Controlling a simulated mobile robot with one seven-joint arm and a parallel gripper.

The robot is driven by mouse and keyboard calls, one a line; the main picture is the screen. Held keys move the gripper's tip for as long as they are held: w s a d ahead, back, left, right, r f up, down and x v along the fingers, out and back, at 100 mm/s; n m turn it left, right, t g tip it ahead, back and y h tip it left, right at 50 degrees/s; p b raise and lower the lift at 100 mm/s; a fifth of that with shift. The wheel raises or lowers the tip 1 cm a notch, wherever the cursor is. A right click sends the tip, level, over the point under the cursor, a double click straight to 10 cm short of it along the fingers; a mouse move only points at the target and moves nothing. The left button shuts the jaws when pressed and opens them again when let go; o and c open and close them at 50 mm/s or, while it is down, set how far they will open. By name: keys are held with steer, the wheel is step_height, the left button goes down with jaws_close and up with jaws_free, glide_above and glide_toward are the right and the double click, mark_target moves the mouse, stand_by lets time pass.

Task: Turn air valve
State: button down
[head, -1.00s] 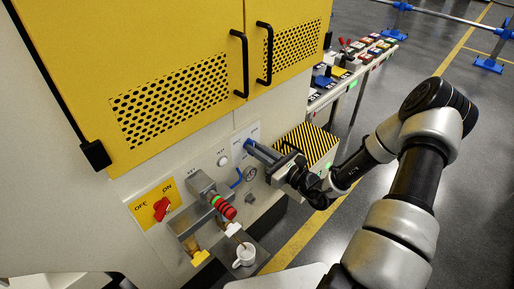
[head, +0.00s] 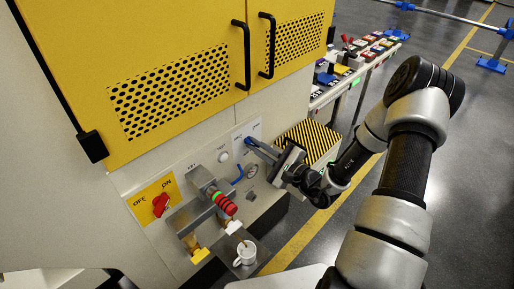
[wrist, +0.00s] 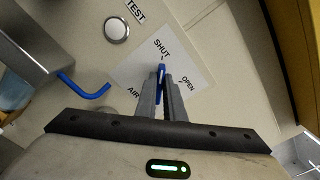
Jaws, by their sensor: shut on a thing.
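The blue air valve handle (wrist: 161,70) shows in the wrist view between my fingertips, in front of a white plate (wrist: 185,68) marked SHUT, OPEN and AIR. The visible end of the handle points at the SHUT mark. My gripper (wrist: 161,88) is shut on the handle; its fingers hide the rest of the valve. In the head view my gripper (head: 262,148) reaches the panel from the right, and the handle itself is hard to make out there.
A round TEST button (wrist: 116,29) and a bent blue tube (wrist: 86,88) are left of the plate. A striped box (head: 312,140) stands to the right.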

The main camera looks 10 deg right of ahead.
steer(key=shift+f+n, duration=0.15)
steer(key=shift+n, duration=0.15)
steer(key=c, duration=1.9)
jaws_free()
steer(key=shift+o, duration=0.2)
steer(key=shift+s+d, duration=0.1)
steer(key=v, duration=1.7)
steer(key=shift+s, duration=0.1)
